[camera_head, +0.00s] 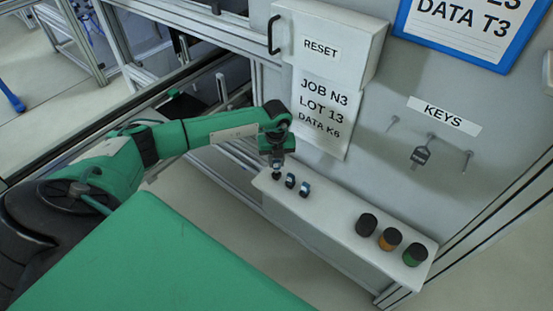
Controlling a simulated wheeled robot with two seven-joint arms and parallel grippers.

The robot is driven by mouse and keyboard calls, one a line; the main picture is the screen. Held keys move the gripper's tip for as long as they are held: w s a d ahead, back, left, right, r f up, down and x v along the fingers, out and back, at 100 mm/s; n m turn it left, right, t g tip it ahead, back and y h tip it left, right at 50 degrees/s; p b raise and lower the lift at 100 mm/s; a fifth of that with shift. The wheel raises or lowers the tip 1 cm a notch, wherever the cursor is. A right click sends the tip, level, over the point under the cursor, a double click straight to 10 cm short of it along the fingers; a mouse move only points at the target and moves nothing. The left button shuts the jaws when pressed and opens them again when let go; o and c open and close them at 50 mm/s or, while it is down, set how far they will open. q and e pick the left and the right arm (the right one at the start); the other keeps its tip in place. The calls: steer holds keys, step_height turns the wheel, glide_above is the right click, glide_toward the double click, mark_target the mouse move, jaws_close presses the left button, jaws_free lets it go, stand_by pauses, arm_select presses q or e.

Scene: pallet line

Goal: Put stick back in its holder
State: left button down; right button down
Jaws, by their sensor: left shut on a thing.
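My left gripper (277,163) points down at the left end of a white shelf (335,217) on the wall. It is shut on a small dark stick (277,175), which is mostly hidden by the jaws. The stick is over or at the shelf top; I cannot tell whether it touches. Two small dark pieces with blue-grey parts, one (290,181) and another (305,189), stand on the shelf just right of it. I cannot make out the holder's shape at this size. My right gripper is not in view.
A black cup (367,224), an orange one (389,239) and a green one (415,254) stand at the shelf's right end. The shelf's middle is clear. Above are a RESET box (325,42), a paper sheet (321,117) and a hanging key (420,154).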

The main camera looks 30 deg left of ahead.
arm_select(q)
steer(key=shift+f, duration=0.35)
steer(key=shift+f, duration=0.15)
steer(key=shift+f+b, duration=0.4)
steer(key=shift+b, duration=0.1)
steer(key=c, duration=1.2)
jaws_free()
steer(key=shift+r, duration=0.1)
steer(key=shift+c, duration=0.2)
steer(key=shift+r, duration=0.1)
